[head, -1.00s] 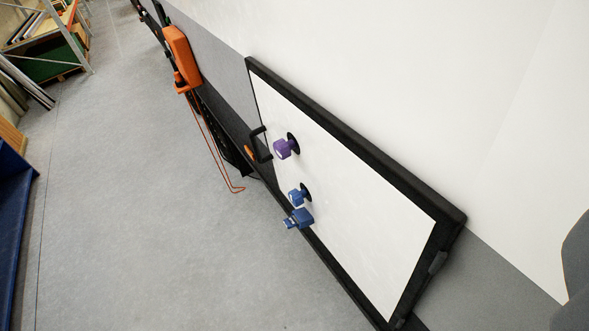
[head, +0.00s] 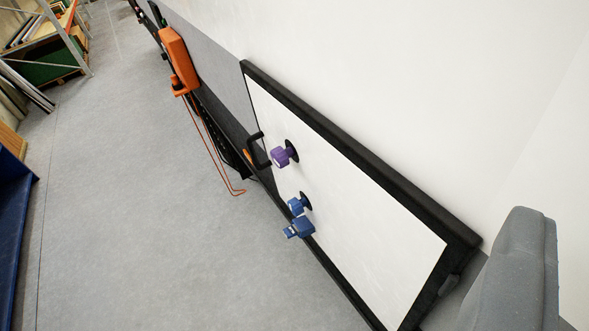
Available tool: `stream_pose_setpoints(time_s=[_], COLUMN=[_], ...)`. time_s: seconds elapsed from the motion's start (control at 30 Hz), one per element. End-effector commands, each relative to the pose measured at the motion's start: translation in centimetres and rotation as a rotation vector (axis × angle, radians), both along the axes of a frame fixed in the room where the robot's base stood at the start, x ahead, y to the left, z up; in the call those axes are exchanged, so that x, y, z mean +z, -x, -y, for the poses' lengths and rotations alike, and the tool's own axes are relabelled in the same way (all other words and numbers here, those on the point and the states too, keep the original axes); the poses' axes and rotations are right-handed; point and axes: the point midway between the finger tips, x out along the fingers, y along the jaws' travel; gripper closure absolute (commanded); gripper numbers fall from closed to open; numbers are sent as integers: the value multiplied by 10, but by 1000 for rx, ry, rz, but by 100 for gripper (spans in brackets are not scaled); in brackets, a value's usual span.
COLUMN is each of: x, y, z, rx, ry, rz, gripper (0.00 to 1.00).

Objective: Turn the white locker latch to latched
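A white locker door (head: 365,220) in a thick black frame is set in the caravan's side wall and looks tilted in the picture. On its left part are a purple knob (head: 280,157) on a black round base and a blue knob (head: 296,206) on a similar base. A second blue piece (head: 299,228) sits just below, at the frame's lower edge. I see no white-coloured latch and cannot tell which fitting is the latch or how it is turned. A grey part, seemingly of my gripper (head: 512,272), shows at lower right, apart from the knobs; its fingertips cannot be made out.
A black handle (head: 257,150) stands out from the door's left edge. An orange box (head: 175,58) with a hanging orange cable (head: 213,145) is farther along the wall. Grey floor (head: 130,210) is clear; a blue object (head: 12,220) and a shelf (head: 45,40) stand at left.

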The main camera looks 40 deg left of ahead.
Motion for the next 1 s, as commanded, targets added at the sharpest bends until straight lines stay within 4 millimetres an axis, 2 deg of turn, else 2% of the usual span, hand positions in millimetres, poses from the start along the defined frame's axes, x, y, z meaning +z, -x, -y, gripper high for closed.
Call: stream_pose_setpoints(time_s=[0.1, 0.27, 0.47, 0.67, 0.8, 1.0], x=[-23, -47, -84, -128, -167, -230], y=[-31, -65, -104, -131, -140, -133], z=[-13, -39, -92, -164, -224, -313], rx=[-77, -187, -300, -376, -399, -392], ry=[53, 120, 190, 234, 235, 183], rz=[-46, -78, -67, -1, 68, 176], gripper=[43, 43, 43, 43, 43, 43])
